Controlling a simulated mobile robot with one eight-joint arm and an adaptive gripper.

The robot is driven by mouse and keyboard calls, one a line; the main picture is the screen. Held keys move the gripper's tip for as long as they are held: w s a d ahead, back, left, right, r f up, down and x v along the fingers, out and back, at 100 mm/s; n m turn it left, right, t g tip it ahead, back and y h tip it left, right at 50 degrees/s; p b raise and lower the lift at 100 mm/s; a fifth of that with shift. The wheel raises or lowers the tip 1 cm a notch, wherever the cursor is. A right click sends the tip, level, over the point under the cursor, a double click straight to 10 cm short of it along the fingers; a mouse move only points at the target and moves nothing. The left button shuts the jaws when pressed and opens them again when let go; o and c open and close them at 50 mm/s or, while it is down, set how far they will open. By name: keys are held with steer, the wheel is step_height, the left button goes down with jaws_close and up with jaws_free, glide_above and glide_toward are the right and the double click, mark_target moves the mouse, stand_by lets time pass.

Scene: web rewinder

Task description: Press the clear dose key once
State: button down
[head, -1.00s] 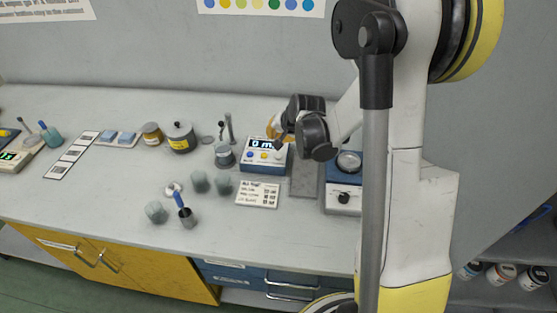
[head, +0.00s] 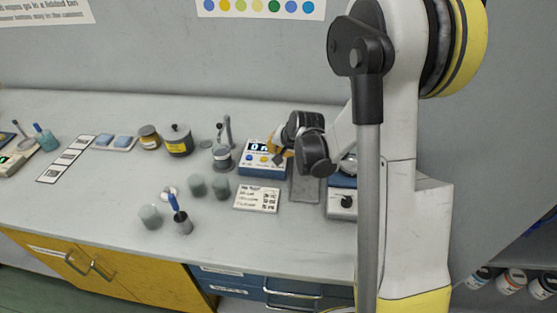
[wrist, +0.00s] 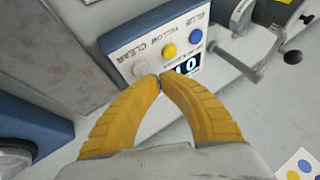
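The dosing unit (head: 262,172) is a blue-and-white box with a dark display and a row of round keys. In the wrist view its panel (wrist: 150,45) shows a blue key (wrist: 195,36), a yellow key (wrist: 168,50) and a whitish key (wrist: 139,68) by the word CLEAR. My gripper (wrist: 160,78) has its yellow fingertips together with nothing between them. The tips appear close beside the clear key, partly over the display's edge; contact cannot be told. In the head view my gripper (head: 273,158) covers the unit's right side, hiding the clear key.
A blue-and-white device with a black knob (head: 345,202) stands right of the unit, partly behind my arm. A printed card (head: 257,199) lies in front. Jars, a lidded pot (head: 177,141) and a small stand (head: 228,133) are to the left. The front counter is mostly clear.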

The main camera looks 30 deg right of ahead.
steer(key=shift+f, duration=0.15)
stand_by(0.8)
steer(key=shift+f+b, duration=0.3)
steer(key=shift+b, duration=0.15)
steer(key=shift+f+b, duration=0.4)
stand_by(0.4)
steer(key=shift+r, duration=0.15)
steer(key=shift+r+p, duration=0.55)
steer(key=shift+r, duration=0.15)
steer(key=shift+r+p, duration=1.75)
steer(key=shift+r, duration=0.75)
